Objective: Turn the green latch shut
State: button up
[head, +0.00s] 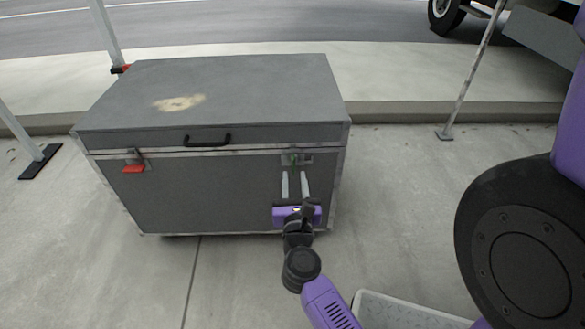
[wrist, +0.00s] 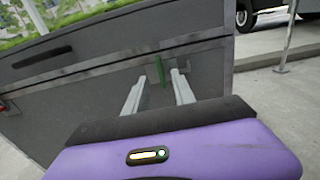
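The green latch (head: 294,160) is on the front of a grey case (head: 215,185), near its right end, just below the lid seam. In the wrist view the green latch (wrist: 159,71) stands about upright, between and beyond my fingertips. My gripper (head: 295,177) is in front of the case with its two pale fingers apart, one on each side of the latch. It also shows in the wrist view (wrist: 157,80). I cannot tell whether either finger touches the latch. The case lid is down.
A red latch (head: 133,169) is on the left of the case front, and a black handle (head: 207,141) is on the lid's front edge. A kerb (head: 400,112) runs behind the case. A pole (head: 470,80) stands at the right. Pavement left of the case is mostly clear.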

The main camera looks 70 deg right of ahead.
aim_at(294, 166)
jog(key=shift+x, duration=2.65)
grip_shut()
